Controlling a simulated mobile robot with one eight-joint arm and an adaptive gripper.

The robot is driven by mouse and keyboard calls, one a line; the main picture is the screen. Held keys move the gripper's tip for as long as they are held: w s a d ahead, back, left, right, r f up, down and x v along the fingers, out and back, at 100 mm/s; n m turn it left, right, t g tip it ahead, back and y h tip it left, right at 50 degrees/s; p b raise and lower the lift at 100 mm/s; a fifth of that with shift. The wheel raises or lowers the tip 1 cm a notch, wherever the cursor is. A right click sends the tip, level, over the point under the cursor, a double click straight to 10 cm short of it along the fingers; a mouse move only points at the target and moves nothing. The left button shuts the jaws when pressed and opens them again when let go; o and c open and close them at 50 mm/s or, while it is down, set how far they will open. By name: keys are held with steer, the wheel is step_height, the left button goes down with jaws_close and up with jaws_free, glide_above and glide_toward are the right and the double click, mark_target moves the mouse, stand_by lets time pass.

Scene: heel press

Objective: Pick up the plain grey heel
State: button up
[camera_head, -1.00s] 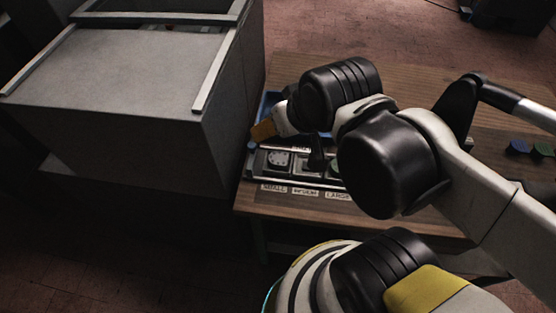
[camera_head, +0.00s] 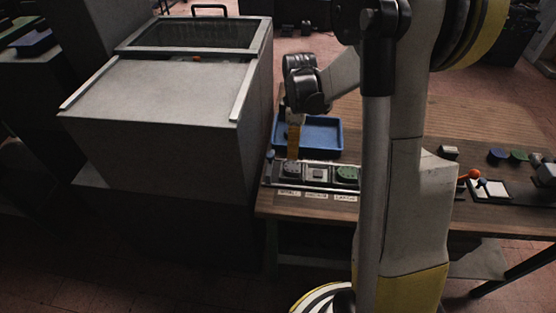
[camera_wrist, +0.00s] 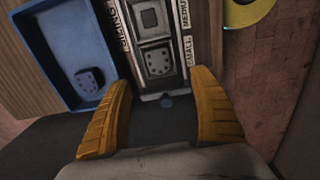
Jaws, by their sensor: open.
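My gripper (camera_head: 294,140) points down over the left end of a labelled rack (camera_head: 268,183) on the wooden table. In the wrist view its orange fingers (camera_wrist: 162,85) are apart and nothing is between them. A grey heel-shaped piece with dark dots (camera_wrist: 159,63) lies in the rack's end compartment, just beyond the fingertips. I cannot tell which piece is the plain grey heel. The rack's middle compartment (camera_head: 317,174) shows a pale square, and the third holds a green piece (camera_head: 345,174).
A blue tray (camera_head: 338,137) stands behind the rack; the wrist view shows a dark dotted heel (camera_wrist: 88,80) in it. A large grey cabinet (camera_head: 160,100) stands close on the left. Blue (camera_head: 497,155) and green (camera_head: 519,155) pieces and a red-knobbed lever (camera_head: 473,174) are at the right.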

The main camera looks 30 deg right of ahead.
mark_target(293, 167)
steer(key=f+b, duration=0.1)
steer(key=f, duration=0.3)
steer(key=f+b, duration=0.2)
steer(key=f, duration=0.2)
steer(key=f+b, duration=0.1)
steer(key=f, duration=0.3)
steer(key=shift+w+d, duration=0.15)
steer(key=shift+w, duration=0.15)
steer(key=shift+r, duration=0.15)
steer(key=c, duration=1.3)
